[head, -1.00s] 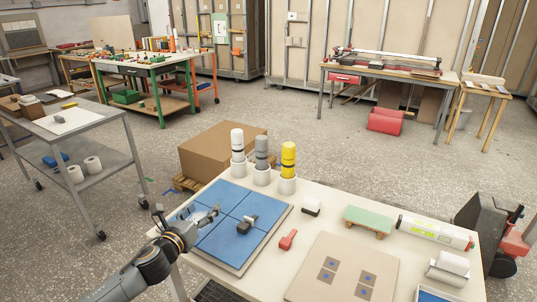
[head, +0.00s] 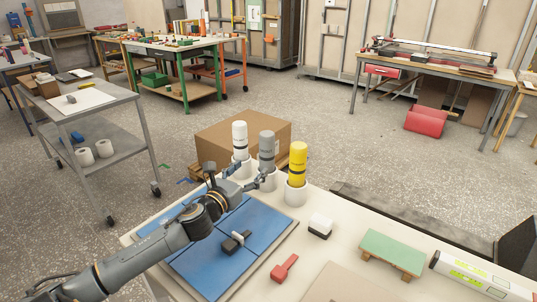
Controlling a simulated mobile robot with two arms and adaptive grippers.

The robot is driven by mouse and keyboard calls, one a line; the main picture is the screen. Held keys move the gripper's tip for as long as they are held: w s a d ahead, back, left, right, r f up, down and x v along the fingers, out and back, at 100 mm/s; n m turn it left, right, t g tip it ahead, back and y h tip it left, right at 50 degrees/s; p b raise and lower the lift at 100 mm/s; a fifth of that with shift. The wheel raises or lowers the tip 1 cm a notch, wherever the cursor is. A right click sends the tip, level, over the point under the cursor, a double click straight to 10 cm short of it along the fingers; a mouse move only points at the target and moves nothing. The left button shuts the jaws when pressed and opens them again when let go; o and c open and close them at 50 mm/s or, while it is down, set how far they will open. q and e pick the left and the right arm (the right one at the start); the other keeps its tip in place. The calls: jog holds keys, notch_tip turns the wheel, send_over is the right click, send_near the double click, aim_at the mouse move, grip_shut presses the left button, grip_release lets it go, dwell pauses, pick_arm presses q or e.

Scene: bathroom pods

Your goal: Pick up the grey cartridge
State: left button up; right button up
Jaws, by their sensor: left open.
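The grey cartridge (head: 267,146) stands upright in a white cup (head: 269,180) at the back edge of the table. It is the middle one of three. A white cartridge (head: 240,136) stands to its left and a yellow cartridge (head: 298,163) to its right, each in its own white cup. My left gripper (head: 248,174) is open and empty, low in front of the white and grey cartridges. One finger points up by the white cartridge's cup, and the other reaches to the grey cartridge's cup. I cannot tell whether it touches either cup. My right gripper is not in view.
A blue tiled board (head: 201,264) lies under my left arm, with a small black-and-grey tool (head: 234,242) on it. To the right are a red tool (head: 284,268), a black-and-white block (head: 320,225) and a green-topped stand (head: 393,249). A cardboard box (head: 215,133) stands behind the table.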

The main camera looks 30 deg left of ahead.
aim_at(263, 158)
pick_arm(q)
jog(key=w, duration=0.3)
jog(key=shift+a, duration=0.1)
jog(key=w, duration=0.2)
jog(key=shift+w+a+f, duration=0.1)
jog(key=shift+w, duration=0.2)
jog(key=shift+w+a+f+p, duration=0.1)
jog(key=shift+w+p, duration=0.25)
jog(key=shift+w, duration=0.95)
jog(key=shift+w+a+f+p, duration=0.1)
jog(key=shift+w+p, duration=0.25)
jog(key=shift+w, duration=0.9)
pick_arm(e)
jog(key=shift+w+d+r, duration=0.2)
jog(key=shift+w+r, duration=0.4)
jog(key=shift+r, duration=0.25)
pick_arm(q)
jog(key=shift+c, duration=0.4)
grip_shut()
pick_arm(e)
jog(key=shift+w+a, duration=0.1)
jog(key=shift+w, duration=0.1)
